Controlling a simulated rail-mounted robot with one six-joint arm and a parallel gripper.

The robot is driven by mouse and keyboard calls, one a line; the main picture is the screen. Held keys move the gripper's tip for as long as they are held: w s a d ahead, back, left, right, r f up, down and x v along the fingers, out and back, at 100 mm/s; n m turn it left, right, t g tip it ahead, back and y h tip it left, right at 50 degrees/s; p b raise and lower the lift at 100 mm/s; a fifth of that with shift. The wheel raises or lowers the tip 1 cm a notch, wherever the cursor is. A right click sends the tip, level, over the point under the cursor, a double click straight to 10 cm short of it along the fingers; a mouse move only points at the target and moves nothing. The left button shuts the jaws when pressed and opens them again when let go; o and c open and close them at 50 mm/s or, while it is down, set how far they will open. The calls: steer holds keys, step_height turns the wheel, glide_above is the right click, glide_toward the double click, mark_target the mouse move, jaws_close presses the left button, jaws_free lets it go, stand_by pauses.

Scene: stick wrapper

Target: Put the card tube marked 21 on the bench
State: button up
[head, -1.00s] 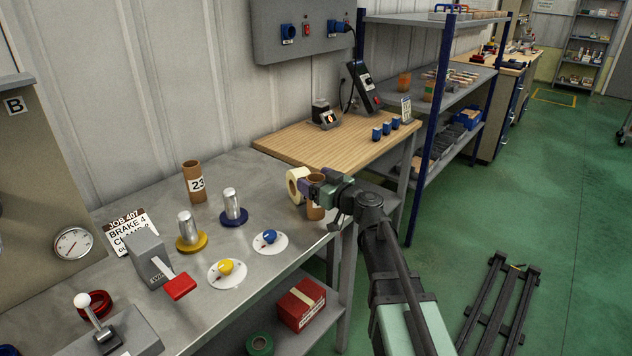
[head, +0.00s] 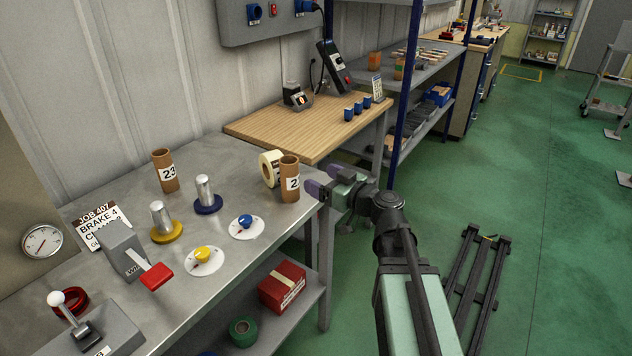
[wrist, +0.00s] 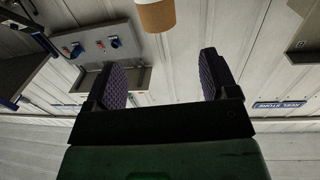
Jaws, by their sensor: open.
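A brown card tube (head: 289,180) stands upright on the grey steel bench (head: 235,165), near its right edge. Its white label shows a 2; the rest of the number is turned out of sight. My gripper (head: 312,190) is open and empty just to the right of this tube, pointing at it. In the wrist view a brown tube (wrist: 156,16) with a pale band shows beyond the open fingers (wrist: 162,78), apart from them. Another card tube marked 23 (head: 165,171) stands further back left on the bench.
A cream tape roll (head: 268,168) stands close behind the near tube. Metal posts on yellow (head: 165,236) and blue (head: 208,204) bases, two dials and a red-handled lever (head: 156,277) occupy the bench. A wooden-topped table (head: 310,128) lies beyond.

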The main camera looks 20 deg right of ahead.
steer(key=s+a+f+g, duration=0.2)
steer(key=a+f, duration=0.1)
steer(key=s+a+f+g, duration=0.2)
steer(key=a+f+g, duration=0.1)
steer(key=s+a+f+g, duration=0.2)
steer(key=a+f+g, duration=0.1)
steer(key=shift+s+f+h, duration=0.1)
steer(key=shift+f+h, duration=0.3)
steer(key=s+d+f+m+g+h, duration=0.3)
steer(key=s+f+m+g+h, duration=0.3)
steer(key=s, duration=0.4)
steer(key=shift+f+g+h, duration=0.5)
steer(key=shift+f+h, duration=0.1)
steer(key=shift+h, duration=0.6)
steer(key=shift+o, duration=0.4)
steer(key=shift+d, duration=0.1)
